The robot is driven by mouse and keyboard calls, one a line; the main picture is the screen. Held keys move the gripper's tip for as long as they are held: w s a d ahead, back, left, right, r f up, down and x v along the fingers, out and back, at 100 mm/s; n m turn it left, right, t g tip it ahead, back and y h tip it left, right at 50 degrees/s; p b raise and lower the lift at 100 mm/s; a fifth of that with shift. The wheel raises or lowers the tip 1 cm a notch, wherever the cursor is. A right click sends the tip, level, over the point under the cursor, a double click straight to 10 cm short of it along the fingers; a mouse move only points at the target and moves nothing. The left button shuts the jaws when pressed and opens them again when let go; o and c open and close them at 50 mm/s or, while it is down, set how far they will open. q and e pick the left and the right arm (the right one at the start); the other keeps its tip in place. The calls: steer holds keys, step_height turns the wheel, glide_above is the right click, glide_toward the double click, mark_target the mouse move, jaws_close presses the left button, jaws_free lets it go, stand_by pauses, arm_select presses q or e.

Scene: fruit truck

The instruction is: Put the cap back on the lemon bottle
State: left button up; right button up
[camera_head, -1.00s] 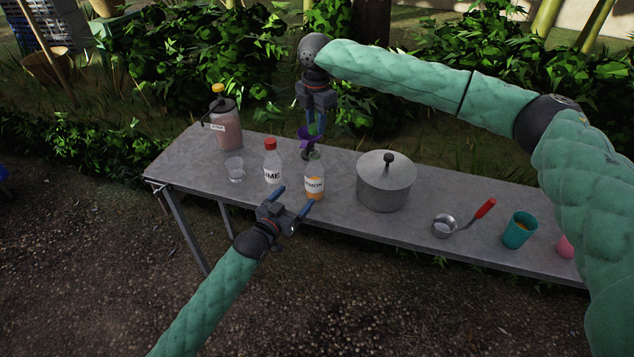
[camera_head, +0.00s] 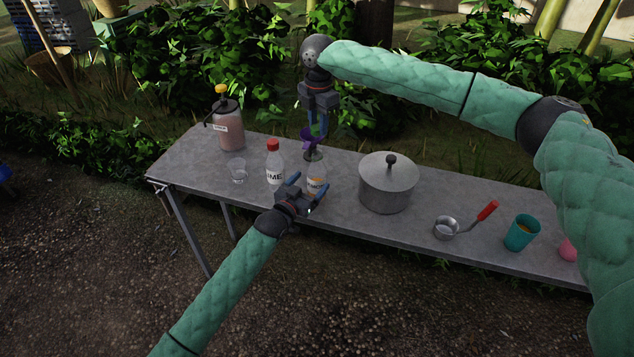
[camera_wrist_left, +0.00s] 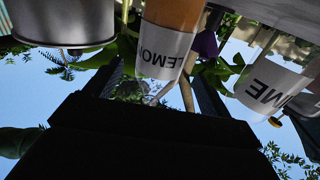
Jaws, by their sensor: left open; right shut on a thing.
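The lemon bottle (camera_head: 316,184) stands upright on the table, with orange contents and a white label. In the left wrist view the bottle (camera_wrist_left: 168,45) appears upside down, between the dark fingers. My left gripper (camera_head: 307,184) is open in front of the bottle at label height, its fingers reaching towards the bottle's two sides. Whether they touch it I cannot tell. My right gripper (camera_head: 317,132) points down above and slightly behind the bottle top, shut on a purple thing (camera_head: 307,141), probably the cap. Its exact shape and its gap to the bottle mouth are unclear.
The red-capped lime bottle (camera_head: 274,170) stands close left of the lemon bottle, beside a clear glass (camera_head: 238,172). A lidded pot (camera_head: 387,187) is close right.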

mark_target(317, 175)
arm_select(q)
steer(key=shift+x, duration=2.3)
steer(key=c, duration=1.4)
steer(key=shift+c, duration=0.4)
arm_select(e)
steer(key=shift+f, duration=2.45)
steer(key=shift+f, duration=0.15)
steer(key=shift+f, duration=0.75)
steer(key=shift+f, duration=0.55)
